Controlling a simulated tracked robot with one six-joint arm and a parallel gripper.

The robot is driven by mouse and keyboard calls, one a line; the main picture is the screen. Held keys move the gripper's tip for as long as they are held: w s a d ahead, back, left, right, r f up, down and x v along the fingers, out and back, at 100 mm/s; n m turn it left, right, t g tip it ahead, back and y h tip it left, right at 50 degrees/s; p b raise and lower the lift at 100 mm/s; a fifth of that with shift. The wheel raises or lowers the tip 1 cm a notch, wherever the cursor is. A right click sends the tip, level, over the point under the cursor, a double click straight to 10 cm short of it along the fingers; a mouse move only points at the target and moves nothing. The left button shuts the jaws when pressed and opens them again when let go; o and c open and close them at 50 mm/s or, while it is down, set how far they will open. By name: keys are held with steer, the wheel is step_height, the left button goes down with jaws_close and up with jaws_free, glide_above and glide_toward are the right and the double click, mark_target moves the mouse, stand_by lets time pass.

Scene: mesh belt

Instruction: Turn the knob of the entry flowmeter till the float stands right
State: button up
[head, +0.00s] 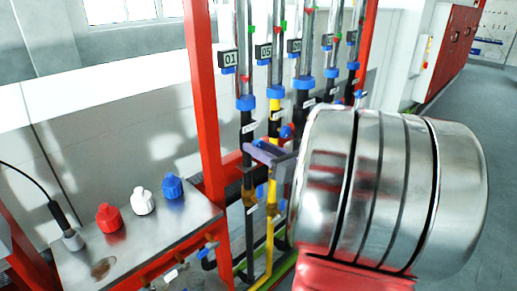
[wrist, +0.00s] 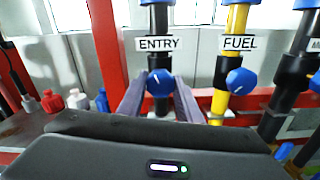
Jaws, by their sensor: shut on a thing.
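The entry flowmeter is the leftmost tube (head: 245,50), on a black pipe with a blue collar; its plate reads 01. A green mark sits high beside its glass and a red one lower; which is the float I cannot tell. In the wrist view its blue knob (wrist: 160,83) sits under the ENTRY label (wrist: 159,44), with a white line near upright. My gripper (wrist: 160,98) has one finger on each side of this knob and is shut on it. In the head view my gripper (head: 267,152) reaches the black pipe; the knob is hidden there.
The FUEL knob (wrist: 240,82) on the yellow pipe is close on the right, with more flowmeters beyond. A red post (head: 205,90) stands left. A steel bench (head: 135,245) carries red, white and blue caps. My arm's shiny link covers the right middle.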

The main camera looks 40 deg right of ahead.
steer(key=c, duration=0.4)
steer(key=shift+n, duration=0.8)
steer(key=o, duration=1.1)
steer(key=shift+c, duration=0.2)
steer(key=shift+s, duration=0.1)
steer(key=s, duration=1.3)
steer(key=shift+s+d, duration=0.2)
steer(key=shift+s, duration=0.1)
